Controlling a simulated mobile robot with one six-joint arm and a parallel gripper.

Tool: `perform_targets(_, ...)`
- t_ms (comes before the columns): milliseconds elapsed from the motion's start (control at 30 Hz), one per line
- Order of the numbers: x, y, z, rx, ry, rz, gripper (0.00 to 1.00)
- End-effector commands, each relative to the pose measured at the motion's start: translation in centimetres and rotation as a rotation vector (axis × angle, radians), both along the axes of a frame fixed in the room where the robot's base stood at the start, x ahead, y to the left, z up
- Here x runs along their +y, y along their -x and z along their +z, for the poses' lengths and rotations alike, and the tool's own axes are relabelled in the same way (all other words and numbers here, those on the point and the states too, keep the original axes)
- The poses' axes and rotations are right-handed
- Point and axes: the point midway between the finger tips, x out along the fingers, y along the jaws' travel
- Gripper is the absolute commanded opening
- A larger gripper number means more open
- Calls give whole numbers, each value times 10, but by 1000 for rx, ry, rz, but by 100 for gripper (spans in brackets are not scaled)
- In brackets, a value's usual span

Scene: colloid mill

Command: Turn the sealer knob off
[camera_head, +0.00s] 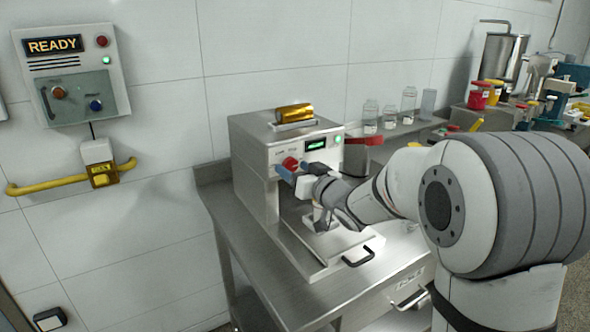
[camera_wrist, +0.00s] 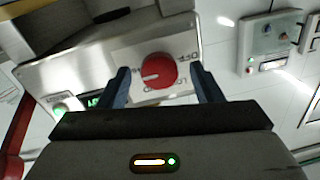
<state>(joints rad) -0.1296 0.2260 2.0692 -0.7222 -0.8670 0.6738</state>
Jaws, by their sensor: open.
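The sealer (camera_head: 258,165) is a steel box machine on the bench at the centre of the head view. Its red round knob (camera_wrist: 159,71) sits on a light label plate in the wrist view, with partly readable lettering around it. The knob also shows in the head view (camera_head: 290,163), partly beside my gripper. My gripper (camera_wrist: 163,78) is open, its two blue fingers on either side of the knob, with visible gaps. In the head view the blue fingers (camera_head: 286,172) reach the sealer's front. I cannot tell whether they touch the panel.
A lit green display (camera_head: 316,145) and green lamp (camera_head: 338,140) are right of the knob. A red lever (camera_head: 364,140) sticks out to the right. Below is a tray with a black handle (camera_head: 358,257). Jars (camera_head: 389,114) stand behind; a READY panel (camera_head: 70,72) hangs left.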

Motion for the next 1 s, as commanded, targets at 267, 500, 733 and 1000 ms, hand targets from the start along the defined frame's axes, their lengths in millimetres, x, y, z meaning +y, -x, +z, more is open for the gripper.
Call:
perform_targets(267, 1, -2, 0, 0, 0, -1, 59)
perform_targets(500, 1, -2, 0, -1, 0, -2, 41)
perform_targets(733, 1, -2, 0, -1, 0, -2, 22)
perform_targets(1000, 1, -2, 0, -6, 7, -2, 15)
